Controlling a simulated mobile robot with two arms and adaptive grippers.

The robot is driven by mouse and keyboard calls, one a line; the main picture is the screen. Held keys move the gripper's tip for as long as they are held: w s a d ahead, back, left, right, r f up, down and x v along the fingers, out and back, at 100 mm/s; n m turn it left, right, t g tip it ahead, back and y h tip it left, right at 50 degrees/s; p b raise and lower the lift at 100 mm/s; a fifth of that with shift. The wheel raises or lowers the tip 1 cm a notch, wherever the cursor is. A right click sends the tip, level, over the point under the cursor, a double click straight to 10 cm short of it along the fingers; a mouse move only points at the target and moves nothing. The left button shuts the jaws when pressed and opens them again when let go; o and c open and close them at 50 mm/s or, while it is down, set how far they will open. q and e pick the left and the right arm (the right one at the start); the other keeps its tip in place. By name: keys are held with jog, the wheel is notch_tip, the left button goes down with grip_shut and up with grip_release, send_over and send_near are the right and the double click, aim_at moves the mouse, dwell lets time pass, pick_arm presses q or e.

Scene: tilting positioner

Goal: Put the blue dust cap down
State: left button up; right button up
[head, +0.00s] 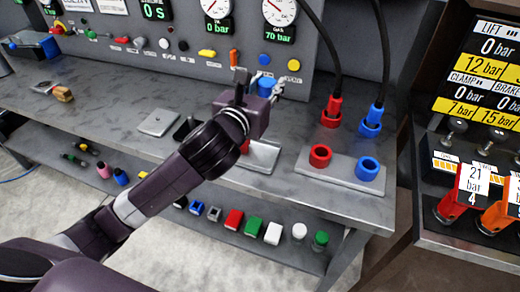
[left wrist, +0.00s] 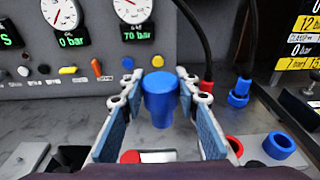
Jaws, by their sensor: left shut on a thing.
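My left gripper (head: 258,86) is over the workbench in front of the grey panel. Its fingers are closed around the blue dust cap (left wrist: 160,98), which shows between the finger pads in the left wrist view. The cap is upright, with its wider rounded end up, and seems held above the bench. In the head view the cap (head: 265,84) is partly hidden by the fingers. My right gripper is in neither view.
A grey plate (head: 340,175) with a red ring (head: 320,156) and a blue ring (head: 368,168) lies to the right. Behind it, red (head: 331,112) and blue (head: 372,120) cabled plugs stand.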

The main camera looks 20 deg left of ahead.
pick_arm(q)
jog(key=shift+f+b, duration=1.4)
jog(key=shift+f, duration=7.65)
jog(key=shift+f, duration=0.1)
jog(key=o, duration=0.9)
jog(key=shift+c, duration=0.2)
jog(key=shift+s, duration=0.4)
jog(key=s+r, duration=0.2)
jog(key=s, duration=0.9)
jog(key=shift+a+b, duration=0.2)
jog(key=shift+b, duration=0.25)
